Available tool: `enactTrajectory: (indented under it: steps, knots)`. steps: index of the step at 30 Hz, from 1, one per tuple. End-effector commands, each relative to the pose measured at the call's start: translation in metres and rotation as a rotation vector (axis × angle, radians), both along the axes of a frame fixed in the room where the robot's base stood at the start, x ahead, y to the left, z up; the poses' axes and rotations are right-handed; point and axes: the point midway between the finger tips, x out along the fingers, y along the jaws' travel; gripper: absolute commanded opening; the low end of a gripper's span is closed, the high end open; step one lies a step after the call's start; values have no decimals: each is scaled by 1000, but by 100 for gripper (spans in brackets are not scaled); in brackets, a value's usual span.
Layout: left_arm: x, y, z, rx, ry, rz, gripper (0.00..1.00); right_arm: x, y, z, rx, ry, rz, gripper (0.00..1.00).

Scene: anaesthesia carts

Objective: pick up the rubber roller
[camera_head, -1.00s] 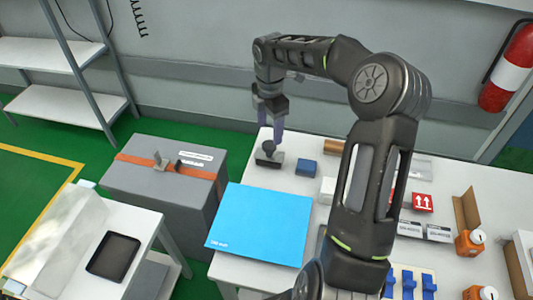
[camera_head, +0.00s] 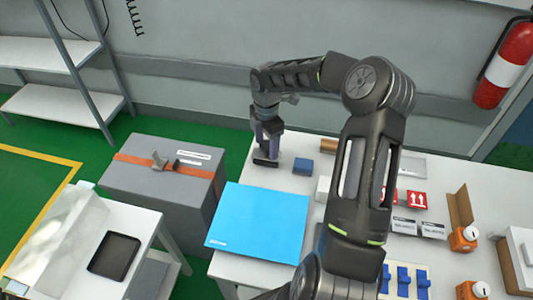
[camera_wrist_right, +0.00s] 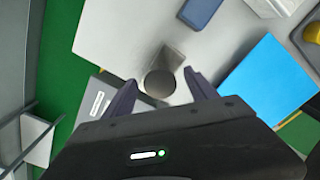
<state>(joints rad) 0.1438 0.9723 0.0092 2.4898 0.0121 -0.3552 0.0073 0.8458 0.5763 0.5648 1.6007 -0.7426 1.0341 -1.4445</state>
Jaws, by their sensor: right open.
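My right gripper (camera_head: 268,152) points down at the far left corner of the white table, right over a small dark object, which I take to be the rubber roller (camera_head: 263,162). In the right wrist view the object shows a dark round end (camera_wrist_right: 160,83) with a grey block-like part (camera_wrist_right: 172,57) behind it. My right gripper is open in that view, with one purple finger on each side of the round end. I cannot tell whether the fingers touch it. My left gripper is not in view.
A blue block (camera_head: 303,167) stands close right of the roller. A light-blue sheet (camera_head: 258,224) lies in front. A grey case with an orange strap (camera_head: 150,181) stands left of the table. Boxes and orange items fill the right side.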

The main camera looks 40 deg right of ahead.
Motion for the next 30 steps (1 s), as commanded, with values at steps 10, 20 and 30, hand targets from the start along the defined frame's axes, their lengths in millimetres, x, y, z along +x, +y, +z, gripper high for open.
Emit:
enactTrajectory:
  steps: [10,20,30]
  knots:
    - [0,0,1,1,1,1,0,0,0,-9,-1,0,0,66]
    - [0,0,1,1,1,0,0,0,0,-8,-1,0,0,66]
    - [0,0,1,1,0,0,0,0,0,-8,-1,0,0,40]
